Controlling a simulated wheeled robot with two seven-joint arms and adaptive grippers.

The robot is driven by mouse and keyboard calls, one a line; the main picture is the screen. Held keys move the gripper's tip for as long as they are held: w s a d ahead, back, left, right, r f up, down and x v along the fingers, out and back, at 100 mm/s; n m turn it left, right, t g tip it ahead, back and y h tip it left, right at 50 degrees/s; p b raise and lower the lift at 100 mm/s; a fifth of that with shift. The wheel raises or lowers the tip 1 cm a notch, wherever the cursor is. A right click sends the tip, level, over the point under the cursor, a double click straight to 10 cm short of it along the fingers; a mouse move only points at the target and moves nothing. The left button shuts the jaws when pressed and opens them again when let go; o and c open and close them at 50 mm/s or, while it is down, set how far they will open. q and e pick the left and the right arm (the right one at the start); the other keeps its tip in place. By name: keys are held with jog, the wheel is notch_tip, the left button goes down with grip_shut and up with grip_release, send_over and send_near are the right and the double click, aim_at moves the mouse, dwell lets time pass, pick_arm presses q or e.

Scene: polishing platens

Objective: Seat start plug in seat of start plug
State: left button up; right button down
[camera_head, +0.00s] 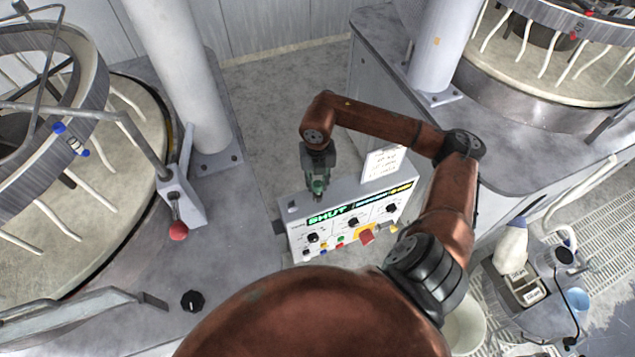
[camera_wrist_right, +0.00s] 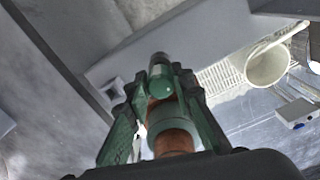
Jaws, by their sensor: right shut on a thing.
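My right gripper (camera_head: 316,182) hangs fingers down over the back edge of the control box (camera_head: 343,198). In the right wrist view its green fingers (camera_wrist_right: 160,105) are shut on the start plug (camera_wrist_right: 161,76), a green and grey cylindrical piece with a dark end pointing away from the wrist. The fingers hide part of the plug. A small dark socket, which looks like the seat of the start plug (camera_head: 293,207), is at the left end of the box top, left of the gripper. A square opening (camera_wrist_right: 112,87) shows left of the plug in the wrist view. The plug is apart from it. My left gripper is not in view.
The box front has a lit green display (camera_head: 327,216), several knobs and a red button (camera_head: 366,237). A paper card (camera_head: 382,163) stands behind it. Polishing platens stand left and right. A red-knobbed lever (camera_head: 178,231) is at left.

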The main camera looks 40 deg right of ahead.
aim_at(318, 183)
jog(key=shift+f+b, duration=1.05)
jog(key=shift+f, duration=0.3)
jog(key=c, duration=1.6)
grip_release()
jog(key=shift+r, duration=0.1)
notch_tip(318, 183, up, 12)
jog(key=shift+f, duration=0.1)
